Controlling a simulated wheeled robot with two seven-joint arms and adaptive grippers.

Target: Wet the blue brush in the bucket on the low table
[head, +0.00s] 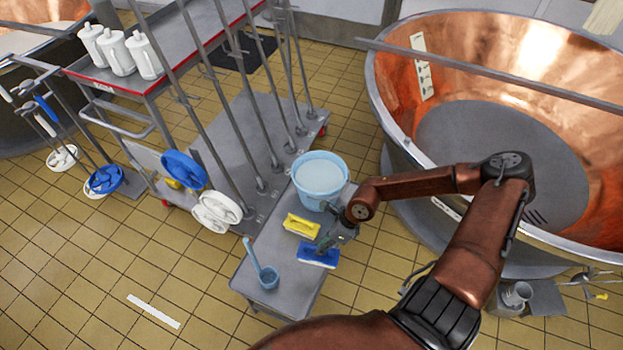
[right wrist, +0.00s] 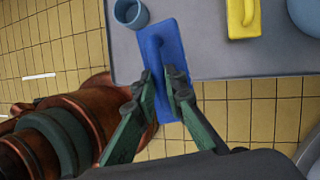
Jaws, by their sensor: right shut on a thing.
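The blue brush (head: 318,257) is at the right edge of the low table (head: 262,238). My right gripper (head: 325,243) is shut on it; in the right wrist view the fingers (right wrist: 164,88) pinch the handle of the blue brush (right wrist: 163,47) from both sides. I cannot tell whether the brush touches the table. The light blue bucket (head: 321,176) stands at the far end of the low table, with pale liquid inside. My left gripper is not in view.
A yellow brush (head: 301,226) lies between the blue brush and the bucket. A blue ladle (head: 265,272) stands at the near end. A large copper vat (head: 408,130) is to the right. A trolley (head: 240,110) with upright poles stands behind.

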